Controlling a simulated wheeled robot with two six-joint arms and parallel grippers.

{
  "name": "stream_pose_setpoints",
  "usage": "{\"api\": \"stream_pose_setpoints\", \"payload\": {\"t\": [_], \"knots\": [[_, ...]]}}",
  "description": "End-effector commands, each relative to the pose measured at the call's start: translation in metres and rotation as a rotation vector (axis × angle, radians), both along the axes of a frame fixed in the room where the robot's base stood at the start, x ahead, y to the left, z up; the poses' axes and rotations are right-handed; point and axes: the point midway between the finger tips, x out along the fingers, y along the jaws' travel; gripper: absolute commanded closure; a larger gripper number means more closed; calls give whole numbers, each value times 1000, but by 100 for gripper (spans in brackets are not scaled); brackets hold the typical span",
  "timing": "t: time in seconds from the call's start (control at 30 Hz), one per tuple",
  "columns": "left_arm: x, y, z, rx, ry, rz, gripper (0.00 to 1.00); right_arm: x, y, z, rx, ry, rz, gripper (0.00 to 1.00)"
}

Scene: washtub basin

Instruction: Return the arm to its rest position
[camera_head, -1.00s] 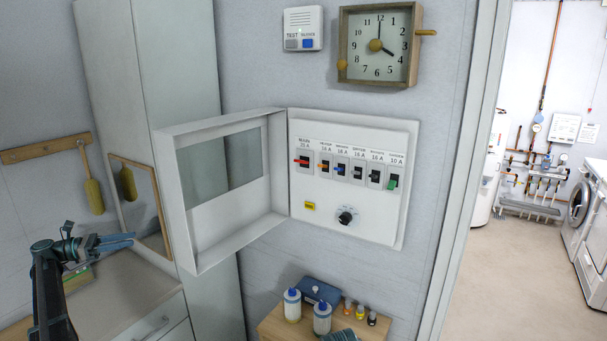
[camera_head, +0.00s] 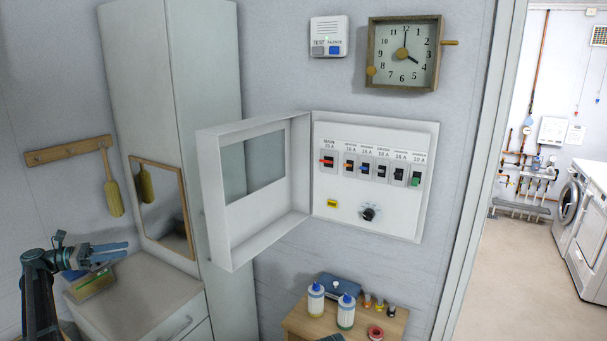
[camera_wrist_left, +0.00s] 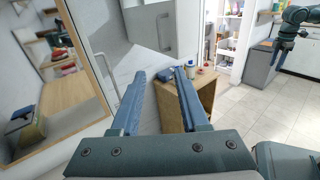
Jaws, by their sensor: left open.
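My left gripper (camera_head: 127,250) is at the left of the head view, in front of the wooden-framed mirror and above the low cabinet top. Its blue fingers point right and are apart, with nothing between them. In the left wrist view the two fingers (camera_wrist_left: 155,88) are spread, with floor and furniture visible beyond.
The breaker panel (camera_head: 330,205) has its door (camera_head: 215,235) swung open to the left. A low cabinet (camera_head: 140,300) lies below my left gripper, beside a tall cabinet (camera_head: 140,90). A small wooden table (camera_head: 300,325) holds bottles and a blue box. A doorway opens at the right.

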Motion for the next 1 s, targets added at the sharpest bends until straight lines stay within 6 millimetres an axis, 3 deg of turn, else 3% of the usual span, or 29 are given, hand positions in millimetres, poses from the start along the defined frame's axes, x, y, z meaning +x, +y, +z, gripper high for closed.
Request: {"api": "stream_pose_setpoints", "payload": {"t": [0.3, 0.53, 0.67, 0.77, 0.87, 1.0], "knots": [[7, -62, -18, 99, -16, -55, 55, 0, 0, 0, 0, 0, 0, 50], [6, -142, -44, 241, -51, -143, 55, 0, 0, 0, 0, 0, 0, 50], [-4, -214, -69, 375, -94, -239, 55, 0, 0, 0, 0, 0, 0, 50], [-23, -281, -94, 514, -153, -351, 55, 0, 0, 0, 0, 0, 0, 50], [-51, -345, -119, 661, -233, -488, 55, 0, 0, 0, 0, 0, 0, 50], [-107, -424, -155, 876, -382, -728, 55, 0, 0, 0, 0, 0, 0, 50]]}}
